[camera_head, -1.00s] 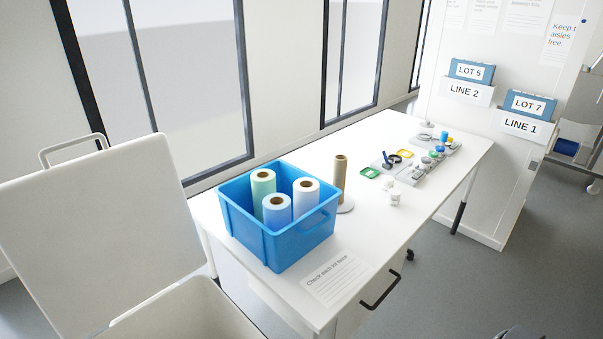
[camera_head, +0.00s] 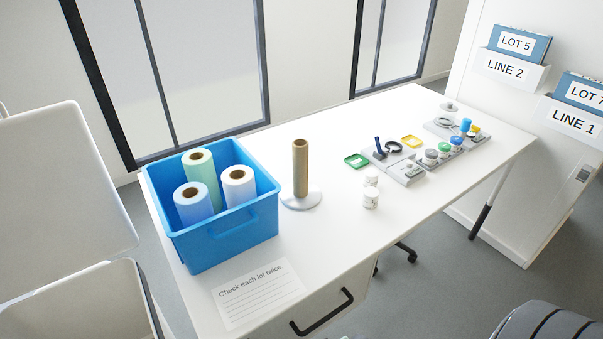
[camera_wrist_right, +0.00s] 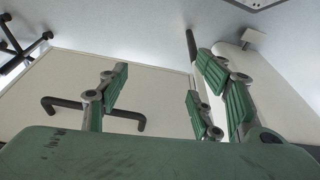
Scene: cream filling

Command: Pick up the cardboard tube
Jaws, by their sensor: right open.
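The cardboard tube (camera_head: 300,168) is brown and stands upright on a round pale base (camera_head: 301,203) on the white table, just right of the blue bin. My right gripper (camera_wrist_right: 160,95) shows in the right wrist view with its green-padded fingers spread apart and nothing between them. It faces the table's front side with the black handle, and the tube is not in that view. Neither gripper's fingers show in the head view. A dark grey rounded part at its lower right edge may be mine.
The blue bin (camera_head: 227,240) holds three rolls. A paper note (camera_head: 258,294) lies in front of it. Two white jars (camera_head: 370,198) and a row of small parts and trays stand to the right. A black handle (camera_head: 322,312) sticks out from the table's front.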

